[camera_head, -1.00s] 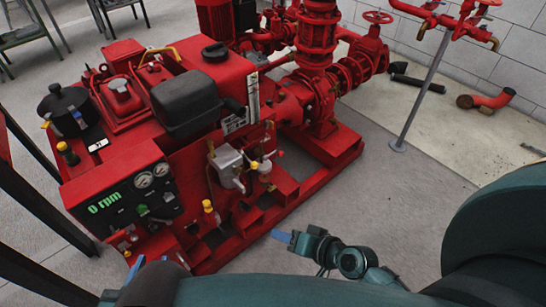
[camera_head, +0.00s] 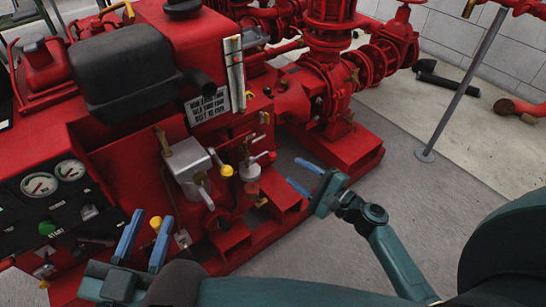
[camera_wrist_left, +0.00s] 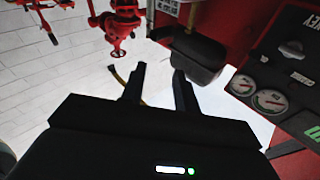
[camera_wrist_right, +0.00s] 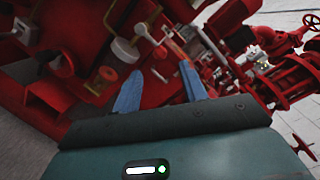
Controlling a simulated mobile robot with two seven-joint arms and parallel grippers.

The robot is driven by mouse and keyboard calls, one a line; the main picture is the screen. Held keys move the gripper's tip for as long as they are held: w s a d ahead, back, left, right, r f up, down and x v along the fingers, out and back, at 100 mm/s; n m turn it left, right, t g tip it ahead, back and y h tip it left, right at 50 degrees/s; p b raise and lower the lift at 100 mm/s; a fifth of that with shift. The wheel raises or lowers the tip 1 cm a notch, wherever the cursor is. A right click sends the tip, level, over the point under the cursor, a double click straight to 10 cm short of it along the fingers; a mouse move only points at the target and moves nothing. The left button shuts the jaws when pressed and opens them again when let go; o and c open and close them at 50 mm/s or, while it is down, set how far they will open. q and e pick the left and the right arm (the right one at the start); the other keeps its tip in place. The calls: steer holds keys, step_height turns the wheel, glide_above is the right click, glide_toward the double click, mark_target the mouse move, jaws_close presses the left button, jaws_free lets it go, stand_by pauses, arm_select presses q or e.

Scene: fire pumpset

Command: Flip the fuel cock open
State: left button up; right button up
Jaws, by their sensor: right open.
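The pumpset's small fuel fittings, a silver box (camera_head: 188,168) and a filter-like bowl (camera_head: 250,173), sit on the red engine's side in the head view. A yellow knob (camera_head: 227,170) lies between them, and small levers stick out near the bowl. I cannot tell for sure which is the fuel cock. My right gripper (camera_head: 301,177) is open and empty, right of the bowl and apart from it, its blue fingers pointing left toward it. My left gripper (camera_head: 145,240) is open and empty in front of the control panel; its dark fingers show in the left wrist view (camera_wrist_left: 157,88).
The control panel (camera_head: 50,215) with gauges is at the left. A black tank-like part (camera_head: 120,70) overhangs the engine side. Red pipes and a valve (camera_head: 395,45) stand behind. A grey post (camera_head: 465,75) rises at the right. Bare floor lies right of the base.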

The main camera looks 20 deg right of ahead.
mark_target(276, 159)
arm_select(q)
steer(key=shift+d+b, duration=0.15)
steer(key=shift+b, duration=0.35)
arm_select(e)
steer(key=x, duration=0.9)
steer(key=shift+w+a, duration=0.1)
steer(key=shift+c, duration=0.4)
jaws_close()
